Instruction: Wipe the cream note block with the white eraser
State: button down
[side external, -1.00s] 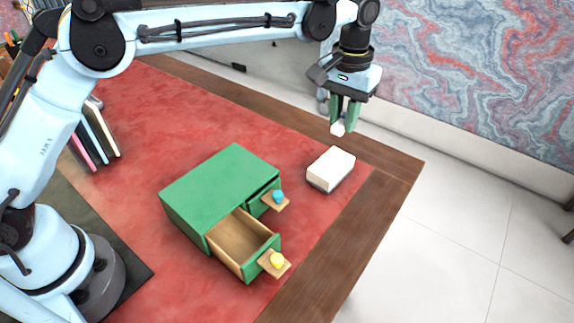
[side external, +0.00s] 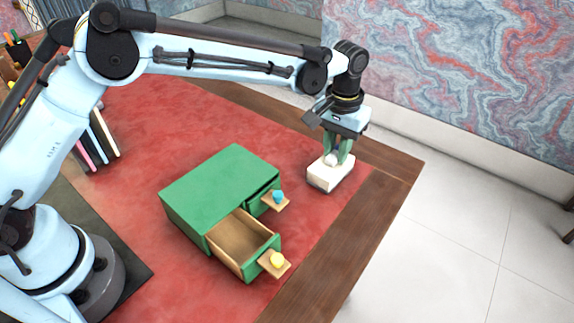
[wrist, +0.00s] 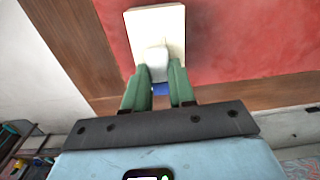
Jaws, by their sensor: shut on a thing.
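The cream note block (side external: 325,177) lies on the red leather near the desk's wooden edge. It also shows in the wrist view (wrist: 167,20). My gripper (side external: 338,155) is shut on the white eraser (side external: 331,159), with its green fingers pointing down over the block. In the wrist view the eraser (wrist: 155,62) sits between the fingertips against the block's near part. The eraser appears to touch the block's top, though the exact contact is hard to tell. The fingers partly hide the block's back side in the side view.
A green drawer cabinet (side external: 215,183) stands left of the block. Books (side external: 97,138) stand at the far left.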

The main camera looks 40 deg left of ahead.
aim_at(326, 168)
jog(key=s, duration=0.3)
jog(key=shift+s+a+f, duration=0.1)
jog(key=shift+s, duration=0.05)
jog(key=shift+w, duration=2.1)
jog(key=shift+r, duration=4.05)
jog(key=shift+f, duration=0.2)
